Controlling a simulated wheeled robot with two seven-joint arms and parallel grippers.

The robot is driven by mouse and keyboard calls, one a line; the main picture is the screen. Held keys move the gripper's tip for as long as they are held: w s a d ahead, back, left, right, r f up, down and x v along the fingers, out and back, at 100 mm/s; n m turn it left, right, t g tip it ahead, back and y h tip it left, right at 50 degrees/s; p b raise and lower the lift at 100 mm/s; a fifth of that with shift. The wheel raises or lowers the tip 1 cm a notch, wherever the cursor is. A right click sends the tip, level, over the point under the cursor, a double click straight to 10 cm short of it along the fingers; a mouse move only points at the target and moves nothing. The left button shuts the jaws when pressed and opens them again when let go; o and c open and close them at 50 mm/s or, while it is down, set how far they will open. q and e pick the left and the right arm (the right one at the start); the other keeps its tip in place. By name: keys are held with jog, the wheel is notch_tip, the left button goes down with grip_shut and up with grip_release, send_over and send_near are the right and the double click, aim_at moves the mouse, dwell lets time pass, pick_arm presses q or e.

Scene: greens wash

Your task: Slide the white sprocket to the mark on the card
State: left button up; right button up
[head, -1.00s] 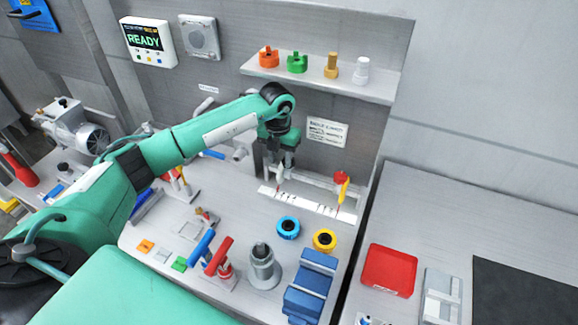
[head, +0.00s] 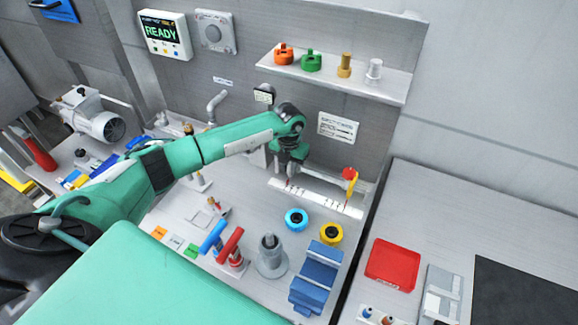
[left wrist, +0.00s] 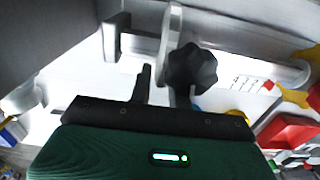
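The white sprocket (left wrist: 172,28) shows nearly edge-on in the left wrist view, beside a black lobed knob (left wrist: 192,70) on the pale rail. In the head view my gripper hides it. The white card (head: 335,204) with dark tick marks lies along the rail, with a thin red mark near its right end. My left gripper (head: 289,180) is low over the card's left part. Its fingers (left wrist: 160,86) look apart with a gap between them, close to the sprocket and knob; I cannot tell whether they touch. My right gripper is not in view.
A red and yellow piece (head: 350,180) stands at the rail's right end. A grey post (head: 270,257) and blue block (head: 317,279) stand nearer. A shelf (head: 335,75) holds several small parts above.

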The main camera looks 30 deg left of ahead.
pick_arm(q)
grip_shut()
jog(key=shift+d, duration=0.15)
jog(key=d+b, duration=0.1)
jog(key=d, duration=0.2)
jog(key=shift+w+d, duration=0.15)
jog(key=shift+d, duration=0.3)
jog(key=shift+o, duration=2.2)
grip_release()
jog(key=shift+a, duration=0.15)
jog(key=shift+r, duration=0.2)
